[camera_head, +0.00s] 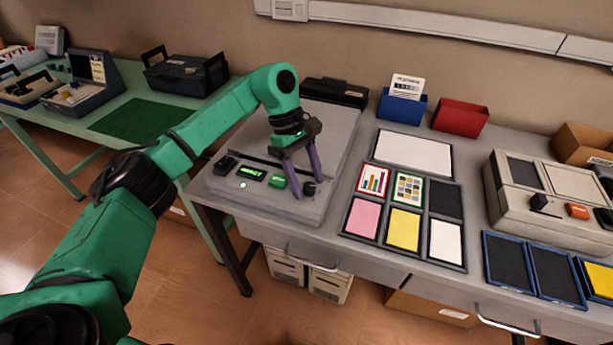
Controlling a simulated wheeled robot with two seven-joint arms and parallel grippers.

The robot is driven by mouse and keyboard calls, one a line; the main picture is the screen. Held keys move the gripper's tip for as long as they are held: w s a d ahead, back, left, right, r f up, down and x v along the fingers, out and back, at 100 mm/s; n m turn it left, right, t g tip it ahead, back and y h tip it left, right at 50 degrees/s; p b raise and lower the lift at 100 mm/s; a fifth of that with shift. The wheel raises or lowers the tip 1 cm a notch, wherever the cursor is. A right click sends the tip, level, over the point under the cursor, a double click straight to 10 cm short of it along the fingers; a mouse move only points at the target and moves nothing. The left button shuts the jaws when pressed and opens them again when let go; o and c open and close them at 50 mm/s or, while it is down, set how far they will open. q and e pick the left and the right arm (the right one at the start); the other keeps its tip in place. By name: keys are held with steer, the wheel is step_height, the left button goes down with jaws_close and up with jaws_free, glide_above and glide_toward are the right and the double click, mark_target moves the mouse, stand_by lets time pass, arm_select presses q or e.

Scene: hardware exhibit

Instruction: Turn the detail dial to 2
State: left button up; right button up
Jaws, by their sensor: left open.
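A grey flat-topped machine (318,135) stands on the grey desk. Its front panel has a small display with green text (251,172), too small to read surely, a green button (277,181) and a black dial (308,188) at the right end. I take this dial to be the detail dial; its setting and markings are too small to read. My left gripper (307,187) points down with its purple fingers open, one on each side of the dial. I cannot tell whether they touch it. My right gripper is not in view.
A black knob (225,165) sits at the panel's left end. A tray of coloured cards (376,238) lies to the right, with a blue bin (401,106) and a red bin (460,118) behind. A second machine (552,228) stands further right. A green table (105,95) is at left.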

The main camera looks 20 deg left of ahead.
arm_select(q)
steer(key=shift+r, duration=0.1)
steer(key=shift+w+a+r, duration=0.15)
steer(key=shift+r, duration=0.15)
steer(key=p+v, duration=0.1)
steer(key=v, duration=1.2)
steer(key=shift+r, duration=0.35)
steer(key=shift+a, duration=0.1)
